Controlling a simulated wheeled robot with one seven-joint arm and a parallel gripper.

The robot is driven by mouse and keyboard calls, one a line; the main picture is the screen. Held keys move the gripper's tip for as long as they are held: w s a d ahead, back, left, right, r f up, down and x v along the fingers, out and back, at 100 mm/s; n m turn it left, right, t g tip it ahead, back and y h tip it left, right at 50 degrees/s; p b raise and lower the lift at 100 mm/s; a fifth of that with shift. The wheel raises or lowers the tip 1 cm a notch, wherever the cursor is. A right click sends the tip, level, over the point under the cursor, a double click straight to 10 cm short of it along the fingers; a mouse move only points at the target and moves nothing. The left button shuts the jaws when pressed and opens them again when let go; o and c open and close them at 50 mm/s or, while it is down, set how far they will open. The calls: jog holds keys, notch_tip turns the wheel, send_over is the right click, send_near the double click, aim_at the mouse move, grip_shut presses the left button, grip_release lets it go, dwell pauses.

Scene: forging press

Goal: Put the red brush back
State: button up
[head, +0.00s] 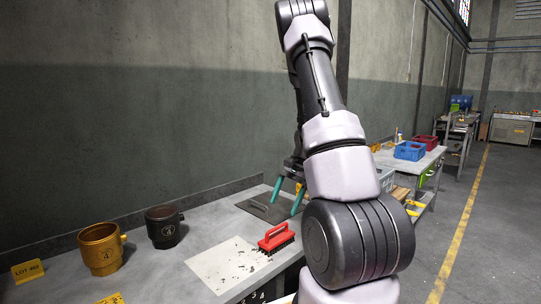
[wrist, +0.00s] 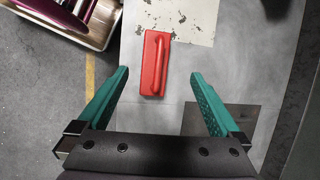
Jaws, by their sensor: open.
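The red brush (head: 276,238) has a red back and handle with dark bristles facing down. It sits on the grey bench at the right edge of a pale, flake-strewn sheet (head: 222,268). In the wrist view the brush (wrist: 153,65) shows from above, its upper end by the sheet (wrist: 195,18). My gripper (head: 288,200) has teal fingers, spread apart and empty, above the bench behind the brush. In the wrist view my gripper (wrist: 160,73) has the brush ahead between its fingertips, lower down and apart from them. A dark flat plate (head: 258,207) lies beneath the gripper.
A gold pot (head: 100,252) and a black pot (head: 162,229) stand on the bench at left, with a yellow lot sign (head: 27,270). Blue (head: 409,151) and red (head: 428,142) crates sit on a farther table. The wall runs behind the bench; open floor lies right.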

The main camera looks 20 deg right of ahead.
jog(key=s+a+r+n+t+h, duration=0.1)
jog(key=s+a+r+n, duration=0.1)
jog(key=a+r, duration=0.5)
jog(key=s+a+r+n+t, duration=0.2)
jog(key=s+r, duration=0.1)
jog(key=r, duration=0.8)
jog(key=s+a+r+n+t+h, duration=0.1)
jog(key=s+a+r+n+t, duration=0.1)
jog(key=s+r, duration=0.3)
jog(key=s+a+r+n+t, duration=0.2)
jog(key=s+a+r, duration=0.3)
jog(key=s, duration=0.4)
jog(key=shift+r+n+h, duration=0.4)
jog(key=shift+r+n, duration=0.2)
jog(key=shift+r, duration=0.2)
